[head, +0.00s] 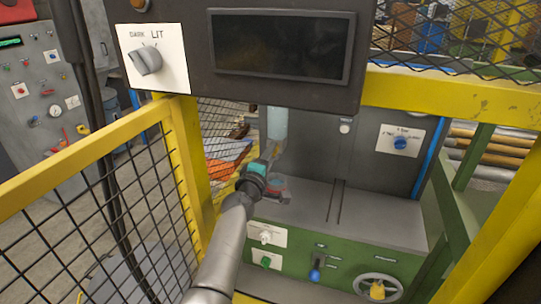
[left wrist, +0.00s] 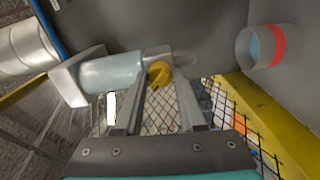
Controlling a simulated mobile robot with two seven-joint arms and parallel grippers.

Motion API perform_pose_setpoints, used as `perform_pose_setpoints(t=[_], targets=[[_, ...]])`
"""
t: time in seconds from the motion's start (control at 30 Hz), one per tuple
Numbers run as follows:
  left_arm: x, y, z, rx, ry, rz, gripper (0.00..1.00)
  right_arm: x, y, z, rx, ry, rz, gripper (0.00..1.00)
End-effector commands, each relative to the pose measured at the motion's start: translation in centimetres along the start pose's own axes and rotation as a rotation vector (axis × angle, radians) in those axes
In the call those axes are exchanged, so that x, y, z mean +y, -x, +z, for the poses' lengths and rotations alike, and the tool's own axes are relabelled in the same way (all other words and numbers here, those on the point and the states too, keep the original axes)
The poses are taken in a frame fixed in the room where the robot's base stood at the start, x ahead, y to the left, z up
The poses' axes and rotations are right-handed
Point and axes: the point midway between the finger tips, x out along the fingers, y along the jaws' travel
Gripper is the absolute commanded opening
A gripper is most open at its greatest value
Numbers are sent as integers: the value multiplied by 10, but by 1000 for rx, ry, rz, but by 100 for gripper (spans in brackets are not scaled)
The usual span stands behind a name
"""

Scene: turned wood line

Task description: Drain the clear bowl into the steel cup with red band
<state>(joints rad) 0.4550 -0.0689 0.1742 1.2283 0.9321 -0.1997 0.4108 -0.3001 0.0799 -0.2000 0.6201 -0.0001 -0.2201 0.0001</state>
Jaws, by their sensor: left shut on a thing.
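The clear bowl (head: 277,122) is a pale blue cylinder hanging upright under the dark panel. It lies sideways in the left wrist view (left wrist: 112,73), with a grey fitting and a yellow knob (left wrist: 160,73) at its lower end. My left gripper (head: 270,152) is just below the bowl, its fingers (left wrist: 162,82) shut on the yellow knob. The steel cup with red band (left wrist: 268,46) is below the outlet, apart from it, with a pale blue patch inside; I cannot tell if that is liquid. In the head view the cup (head: 279,187) is partly hidden by my gripper.
A dark panel (head: 235,83) with a DARK/LIT switch (head: 148,60) overhangs the bowl. Yellow guard posts and mesh (head: 110,180) flank my arm at the left. The grey bench top (head: 350,212) is clear to the right; a blue-knobbed dial (head: 400,143) is behind it.

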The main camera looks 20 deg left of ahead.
Motion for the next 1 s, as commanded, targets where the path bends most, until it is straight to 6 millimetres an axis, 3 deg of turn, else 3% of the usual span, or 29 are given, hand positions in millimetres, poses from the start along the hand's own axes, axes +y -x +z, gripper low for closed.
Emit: perform_pose_setpoints(t=[0.27,0.3,0.53,0.83,1.0], targets=[[-1,0,1,-2,5,-2,0,0,0,0,0,0,0,0],[-1,0,1,-2,5,-2,43,0,0,0,0,0,0,0],[0,0,0,-1,3,-1,69,0,0,0,0,0,0,0],[0,2,0,0,1,0,69,0,1,0,0,0,0,0],[0,13,0,0,2,-1,69,0,5,0,0,0,0,0]])
